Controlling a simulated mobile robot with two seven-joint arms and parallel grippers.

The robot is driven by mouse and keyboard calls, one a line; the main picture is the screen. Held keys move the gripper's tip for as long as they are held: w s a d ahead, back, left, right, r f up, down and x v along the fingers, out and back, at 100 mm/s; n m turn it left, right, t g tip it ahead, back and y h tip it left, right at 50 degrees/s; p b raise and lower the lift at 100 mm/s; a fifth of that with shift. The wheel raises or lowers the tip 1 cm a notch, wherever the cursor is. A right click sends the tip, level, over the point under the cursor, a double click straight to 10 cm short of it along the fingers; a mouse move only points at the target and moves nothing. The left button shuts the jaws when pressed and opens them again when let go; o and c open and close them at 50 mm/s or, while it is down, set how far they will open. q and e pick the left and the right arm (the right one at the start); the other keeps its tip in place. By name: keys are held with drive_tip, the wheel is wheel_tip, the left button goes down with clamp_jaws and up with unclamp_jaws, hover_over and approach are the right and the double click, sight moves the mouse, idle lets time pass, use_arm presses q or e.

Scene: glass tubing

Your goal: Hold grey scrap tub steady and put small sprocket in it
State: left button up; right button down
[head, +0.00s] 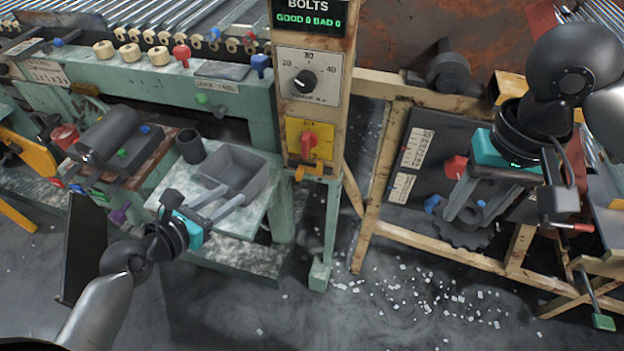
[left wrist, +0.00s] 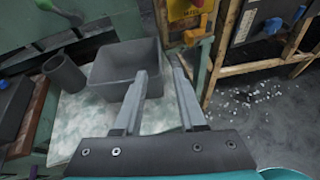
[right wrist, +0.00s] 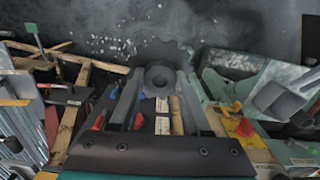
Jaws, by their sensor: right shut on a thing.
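The grey scrap tub (head: 232,170) is an open square box standing upright on a pale green, worn shelf. It also shows in the left wrist view (left wrist: 112,78), where it looks empty. The sprocket hangs in front of the right-hand bench frame, far from the tub, and shows in the right wrist view (right wrist: 160,52).
A dark cylindrical cup (head: 190,147) stands left of the tub. A post with a dial panel (head: 309,78) and a yellow switch box (head: 309,139) rises between the tub and sprocket. A wooden frame (head: 377,190) stands right. White bits litter the floor.

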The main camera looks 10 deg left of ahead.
sight(269, 169)
use_arm(q)
drive_tip(key=b+x, duration=0.4)
drive_tip(key=x, duration=0.8)
use_arm(e)
wheel_tip(269, 169, down, 4)
drive_tip(key=shift+f, duration=0.1)
use_arm(q)
drive_tip(key=shift+c, duration=0.3)
clamp_jaws()
drive_tip(key=shift+s, duration=0.1)
idle(0.6)
